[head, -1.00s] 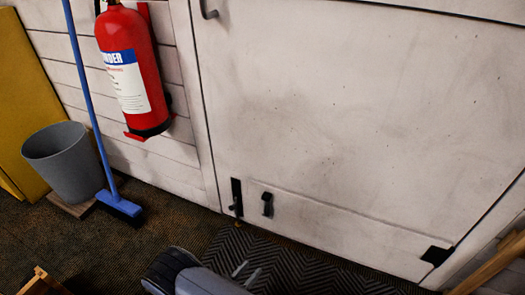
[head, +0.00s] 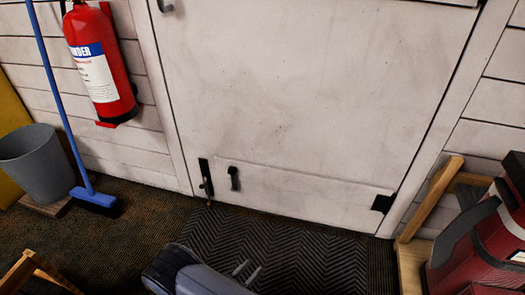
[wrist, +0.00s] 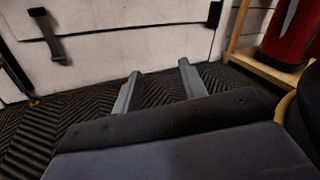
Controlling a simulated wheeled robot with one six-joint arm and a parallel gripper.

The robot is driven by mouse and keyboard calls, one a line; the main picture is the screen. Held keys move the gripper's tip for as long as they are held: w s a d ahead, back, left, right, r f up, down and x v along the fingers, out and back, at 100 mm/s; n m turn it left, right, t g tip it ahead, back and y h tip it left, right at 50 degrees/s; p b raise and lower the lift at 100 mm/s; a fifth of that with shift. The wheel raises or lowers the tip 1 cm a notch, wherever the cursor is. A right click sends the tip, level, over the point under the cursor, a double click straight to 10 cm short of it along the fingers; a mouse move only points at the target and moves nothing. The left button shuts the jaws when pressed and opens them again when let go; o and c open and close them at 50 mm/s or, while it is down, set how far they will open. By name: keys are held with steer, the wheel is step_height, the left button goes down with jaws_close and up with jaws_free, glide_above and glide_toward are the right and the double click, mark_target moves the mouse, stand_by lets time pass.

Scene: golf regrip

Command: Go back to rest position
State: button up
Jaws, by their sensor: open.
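My gripper (head: 246,270) shows at the bottom of the head view, low over the dark ribbed mat (head: 320,250) in front of a white door. In the wrist view my gripper (wrist: 160,88) has its two grey fingers apart, with nothing between them. The fingers point toward the foot of the door (head: 310,90). My arm comes in from the bottom edge of the head view.
A red bag (head: 480,245) and a wooden frame (head: 410,255) stand at the right. A grey bin (head: 38,165), a blue broom (head: 95,197) and a red fire extinguisher (head: 100,60) are at the left. A wooden piece (head: 30,275) is at the lower left.

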steer(key=w+d+r+m+g+h+p, duration=0.1)
steer(key=d+r+m+g+p, duration=0.1)
steer(key=r, duration=0.8)
steer(key=w+d+r+m+g+h+p, duration=0.1)
steer(key=w+d+r+m+g+p, duration=0.1)
steer(key=r+m+g+p, duration=0.2)
step_height(320, 180, up, 6)
steer(key=m+p, duration=0.1)
steer(key=p, duration=0.2)
steer(key=shift+d+g, duration=0.3)
steer(key=shift+s+d+r+m, duration=0.1)
steer(key=shift+d+m, duration=0.05)
steer(key=shift+m, duration=0.15)
